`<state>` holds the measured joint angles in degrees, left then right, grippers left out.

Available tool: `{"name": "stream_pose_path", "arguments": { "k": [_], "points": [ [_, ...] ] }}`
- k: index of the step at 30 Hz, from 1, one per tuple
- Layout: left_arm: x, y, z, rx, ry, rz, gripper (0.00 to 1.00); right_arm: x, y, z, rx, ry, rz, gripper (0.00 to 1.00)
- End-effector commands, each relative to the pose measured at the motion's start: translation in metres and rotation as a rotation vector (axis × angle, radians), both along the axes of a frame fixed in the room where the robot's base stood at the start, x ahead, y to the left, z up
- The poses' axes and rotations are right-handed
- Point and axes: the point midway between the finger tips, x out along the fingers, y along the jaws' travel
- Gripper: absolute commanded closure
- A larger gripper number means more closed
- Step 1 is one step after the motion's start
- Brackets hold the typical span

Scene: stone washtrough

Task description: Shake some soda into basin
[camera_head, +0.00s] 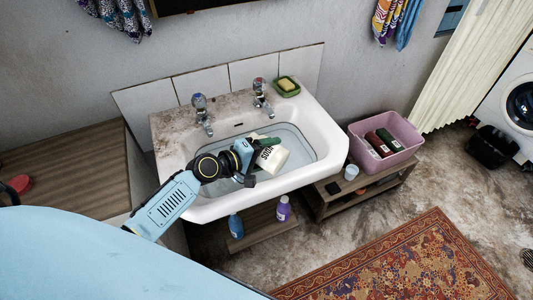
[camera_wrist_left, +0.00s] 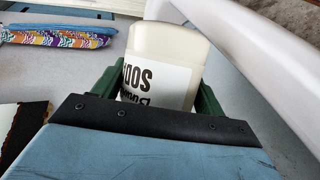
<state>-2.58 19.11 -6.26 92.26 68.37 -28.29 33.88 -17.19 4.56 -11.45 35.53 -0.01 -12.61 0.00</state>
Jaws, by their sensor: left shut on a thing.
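My left gripper (camera_head: 258,150) is over the basin (camera_head: 310,127) of the white sink. Its green fingers are shut on a white soda container (camera_head: 273,158), which is tilted over the basin. In the left wrist view the soda container (camera_wrist_left: 160,75) sits between the two fingers (camera_wrist_left: 155,92), its label partly readable as "SODA". The basin appears to hold water. I cannot see any powder coming out. My right gripper is not in view.
Two taps (camera_head: 202,115) stand at the sink's back edge, with a green soap dish (camera_head: 286,87) at the back right corner. A pink tub (camera_head: 363,136) with bottles stands on a low bench to the right. Bottles (camera_head: 283,208) stand below the sink.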

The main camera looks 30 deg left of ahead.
Motion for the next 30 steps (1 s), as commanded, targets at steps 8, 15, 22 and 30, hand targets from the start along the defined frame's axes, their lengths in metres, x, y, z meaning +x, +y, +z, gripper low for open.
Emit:
{"name": "stream_pose_path", "arguments": {
  "k": [8,15,22,30],
  "points": [
    [0.001,0.001,-0.002,-0.044,0.003,0.001,0.66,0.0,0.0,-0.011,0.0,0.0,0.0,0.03],
    [0.001,0.002,-0.003,-0.084,0.008,0.002,0.66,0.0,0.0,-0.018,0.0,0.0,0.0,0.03],
    [0.001,0.002,-0.002,-0.092,0.01,0.001,0.66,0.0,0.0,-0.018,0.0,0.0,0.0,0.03],
    [0.001,0.002,-0.002,-0.091,0.01,0.001,0.66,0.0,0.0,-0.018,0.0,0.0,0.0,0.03]
  ]
}}
